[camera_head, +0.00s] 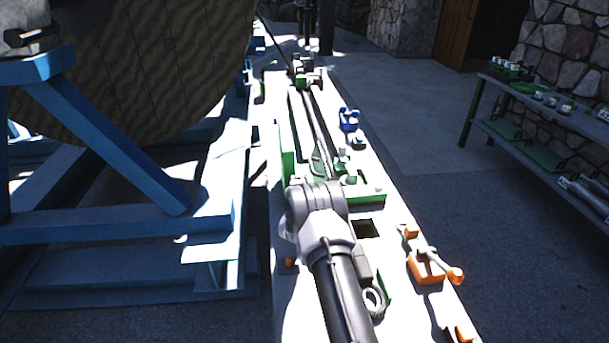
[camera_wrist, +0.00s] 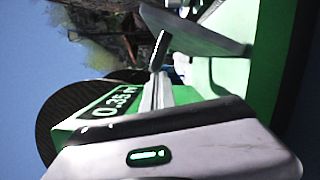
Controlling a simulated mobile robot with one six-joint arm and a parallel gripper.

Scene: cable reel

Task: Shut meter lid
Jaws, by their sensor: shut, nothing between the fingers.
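In the wrist view, the green meter (camera_wrist: 75,123) shows a display reading about 0.35 m. A grey-green plate (camera_wrist: 195,30), which looks like its lid, stands out at an angle from the green housing (camera_wrist: 232,75). My gripper (camera_wrist: 159,45) is shut and empty. Its narrow fingers reach past the display, with the tips close to the plate's near end; I cannot tell whether they touch. In the head view, my wrist covers much of the meter area, and small green parts (camera_head: 350,179) show just beyond it.
A long white bench (camera_head: 299,310) carries green rails and a blue fitting (camera_head: 349,119). An orange clamp (camera_head: 427,268) with a handle sits at its right edge. A large reel (camera_head: 160,60) on a blue frame (camera_head: 110,230) stands close on the left.

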